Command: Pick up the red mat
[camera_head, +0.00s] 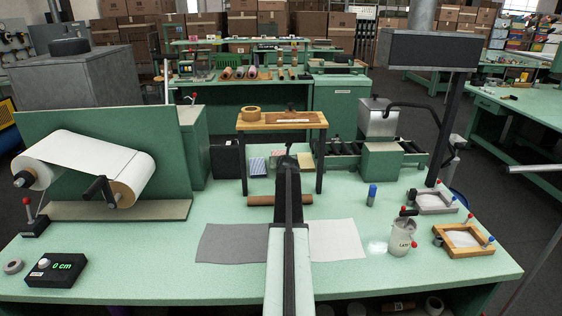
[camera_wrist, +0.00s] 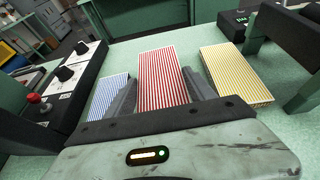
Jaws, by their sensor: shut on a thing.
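The red mat, red-and-white striped (camera_wrist: 163,70), is in the middle of the wrist view. My gripper (camera_wrist: 160,86) has one dark finger at each side of it and is shut on it. In the head view my arm mostly hides the red mat and the gripper. A blue striped mat (camera_wrist: 108,94) lies to its left and a yellow striped mat (camera_wrist: 237,75) to its right. In the head view the blue mat (camera_head: 257,165) and the yellow mat (camera_head: 306,161) show at either side of my arm. I cannot tell whether the red mat is off the table.
A wooden-topped stand (camera_head: 282,121) spans the area above the mats, its legs at both sides. A brown roller (camera_head: 262,200) lies in front. A black control box (camera_wrist: 68,86) with knobs is left in the wrist view. Grey (camera_head: 233,243) and white (camera_head: 336,240) sheets lie nearer.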

